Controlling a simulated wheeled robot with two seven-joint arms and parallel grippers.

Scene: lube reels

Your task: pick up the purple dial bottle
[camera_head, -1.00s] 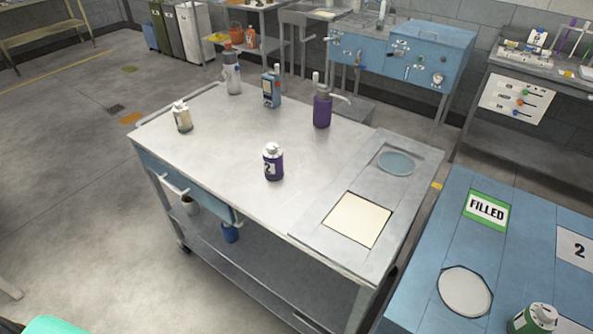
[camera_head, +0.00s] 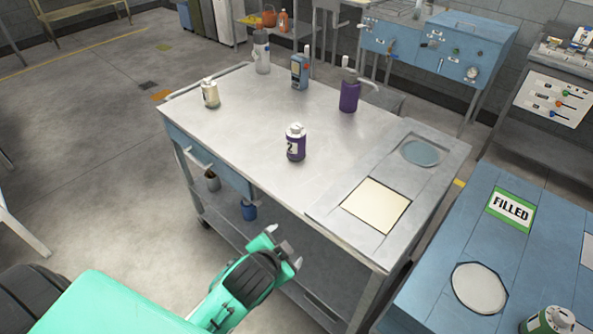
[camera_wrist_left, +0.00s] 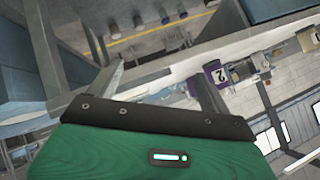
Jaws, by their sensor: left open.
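A purple bottle (camera_head: 296,147) with a white cap and a label marked "2" stands upright near the middle of the metal cart top (camera_head: 240,130). Another purple bottle (camera_head: 349,93), taller and with a spout-like piece, stands farther back. I cannot make out a dial on either. My left gripper (camera_head: 285,246) is open and empty in front of the cart, below its top and apart from the bottles. In the left wrist view, a purple bottle with a "2" label (camera_wrist_left: 219,74) shows beyond the fingers (camera_wrist_left: 155,82).
A cream bottle (camera_head: 210,93), a grey-white bottle (camera_head: 261,55) and a blue container (camera_head: 300,72) stand on the cart. A cream square (camera_head: 376,205) and a round blue disc (camera_head: 420,152) are at its right. A blue table (camera_head: 445,270) is to the right.

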